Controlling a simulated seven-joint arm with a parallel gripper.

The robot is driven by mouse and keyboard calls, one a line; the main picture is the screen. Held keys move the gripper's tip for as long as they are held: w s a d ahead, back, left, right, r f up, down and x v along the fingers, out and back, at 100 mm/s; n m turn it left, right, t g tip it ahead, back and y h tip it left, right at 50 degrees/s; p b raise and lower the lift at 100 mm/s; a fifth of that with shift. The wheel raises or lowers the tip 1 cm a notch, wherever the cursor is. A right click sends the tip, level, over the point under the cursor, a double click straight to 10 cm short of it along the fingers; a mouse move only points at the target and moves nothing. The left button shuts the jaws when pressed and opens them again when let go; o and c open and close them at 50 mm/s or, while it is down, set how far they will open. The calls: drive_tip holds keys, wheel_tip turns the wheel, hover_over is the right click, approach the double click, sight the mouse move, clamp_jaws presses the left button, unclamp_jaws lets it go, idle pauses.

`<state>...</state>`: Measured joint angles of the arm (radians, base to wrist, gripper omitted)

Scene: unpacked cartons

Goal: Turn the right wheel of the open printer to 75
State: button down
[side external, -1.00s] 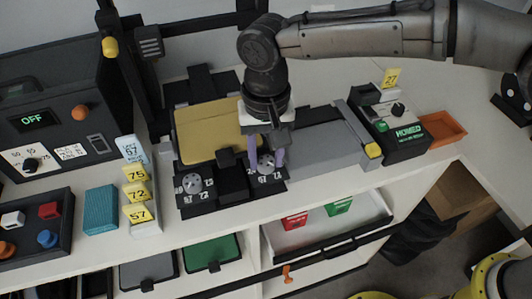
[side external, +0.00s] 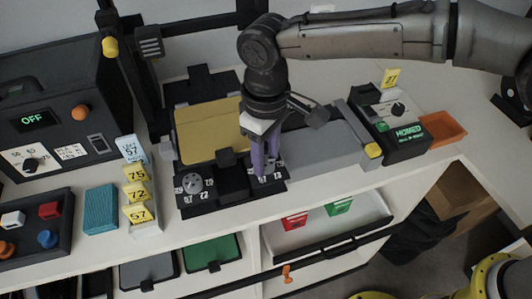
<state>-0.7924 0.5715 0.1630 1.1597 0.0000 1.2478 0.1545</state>
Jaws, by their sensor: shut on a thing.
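The open printer has a yellow panel (side external: 205,130) and a black front strip (side external: 232,184) with two wheels. The left wheel (side external: 191,184) is a grey knob with small numbers printed around it, and it stands free. The right wheel is at the right end of the strip, mostly hidden behind my fingers; a few white numbers show beside it. My gripper (side external: 265,170) points down over that wheel, its purple fingers shut on it. Which number the right wheel points to cannot be told.
Yellow cards (side external: 137,193) reading 75, 72 and 57 stand left of the printer, below a pale card with 57. A teal block (side external: 101,209) lies further left. The shelf edge runs in front.

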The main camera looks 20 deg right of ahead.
sight(266, 161)
drive_tip(key=shift+r+n, duration=0.1)
drive_tip(key=shift+n, duration=0.8)
drive_tip(key=shift+c, duration=2.2)
unclamp_jaws()
wheel_tip(266, 161, up, 14)
